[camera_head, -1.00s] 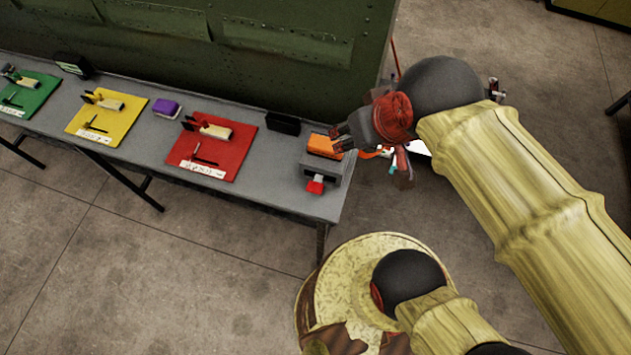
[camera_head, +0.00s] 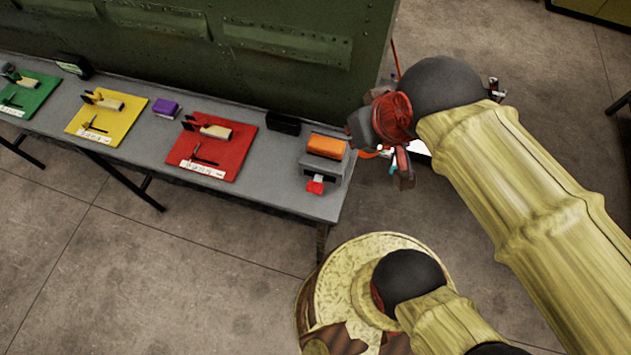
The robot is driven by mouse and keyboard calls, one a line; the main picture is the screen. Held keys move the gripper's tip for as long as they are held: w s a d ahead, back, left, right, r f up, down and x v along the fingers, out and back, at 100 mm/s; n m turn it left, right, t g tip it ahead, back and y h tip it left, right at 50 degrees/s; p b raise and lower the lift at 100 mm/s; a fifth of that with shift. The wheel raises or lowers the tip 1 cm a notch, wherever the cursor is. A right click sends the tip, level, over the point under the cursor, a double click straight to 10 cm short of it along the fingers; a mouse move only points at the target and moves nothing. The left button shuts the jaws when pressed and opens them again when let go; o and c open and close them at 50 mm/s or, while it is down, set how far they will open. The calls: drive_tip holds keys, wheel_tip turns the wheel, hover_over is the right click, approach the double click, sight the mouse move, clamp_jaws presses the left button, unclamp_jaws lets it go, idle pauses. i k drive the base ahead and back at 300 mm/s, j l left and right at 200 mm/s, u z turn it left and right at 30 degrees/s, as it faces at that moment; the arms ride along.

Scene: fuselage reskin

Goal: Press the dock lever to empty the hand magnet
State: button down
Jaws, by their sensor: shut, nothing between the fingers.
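The dock (camera_head: 338,178) is a grey box at the right end of the grey bench. An orange block (camera_head: 326,146), which looks like the hand magnet, sits on top of it. The red dock lever (camera_head: 315,186) sticks out from the dock's front, low down, towards the bench's front edge. My gripper (camera_head: 403,178) is to the right of the dock, beyond the bench end and apart from the lever. It is shut and empty, and its fingers appear to point down. Any small parts held on the magnet cannot be seen.
The bench (camera_head: 270,190) carries red (camera_head: 215,155), yellow (camera_head: 105,115) and green (camera_head: 30,95) boards with tools, a purple block (camera_head: 165,107) and a black holder (camera_head: 283,122). The green fuselage panel (camera_head: 290,60) rises behind.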

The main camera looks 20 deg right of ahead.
sight(316, 187)
drive_tip(key=k, duration=0.65)
drive_tip(key=z, duration=1.8)
drive_tip(key=k+j, duration=0.1)
drive_tip(key=j, duration=0.3)
drive_tip(key=k+j, duration=0.15)
drive_tip(key=j, duration=0.25)
drive_tip(key=k+j, duration=0.1)
drive_tip(key=j, duration=0.3)
drive_tip(key=k+j, duration=0.15)
drive_tip(key=j, duration=0.25)
drive_tip(key=k+j, duration=0.1)
drive_tip(key=j, duration=0.3)
drive_tip(key=k+j, duration=0.15)
drive_tip(key=j, duration=0.3)
